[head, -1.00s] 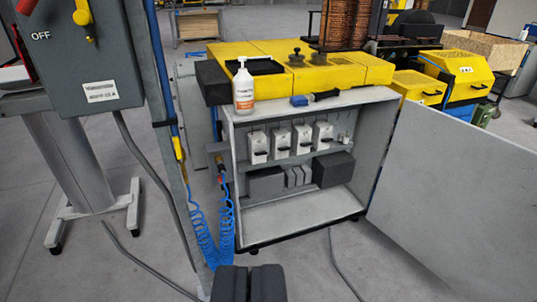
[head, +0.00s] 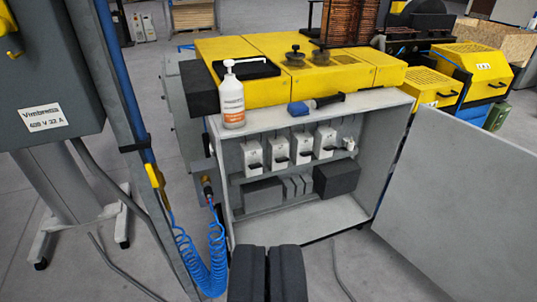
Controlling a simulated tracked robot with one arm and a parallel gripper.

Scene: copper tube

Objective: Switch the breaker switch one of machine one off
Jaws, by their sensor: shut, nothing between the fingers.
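A grey cabinet (head: 222,132) stands ahead with its front open. Inside, a row of several white breaker switches (head: 252,153) with dark levers is mounted on a rail. Which of them is switch one, and whether each is on or off, I cannot tell from any label. My gripper (head: 268,255) is at the bottom middle of the view, its two dark fingers shut together and empty. It is in front of and below the breakers, apart from the cabinet.
The cabinet's open door (head: 450,190) fills the right side. A white pump bottle (head: 232,100) and a blue-ended tool (head: 300,108) are on top, before the yellow machine (head: 270,75). A grey post with a coiled blue hose (head: 200,265) and a grey control box (head: 45,90) stand at left.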

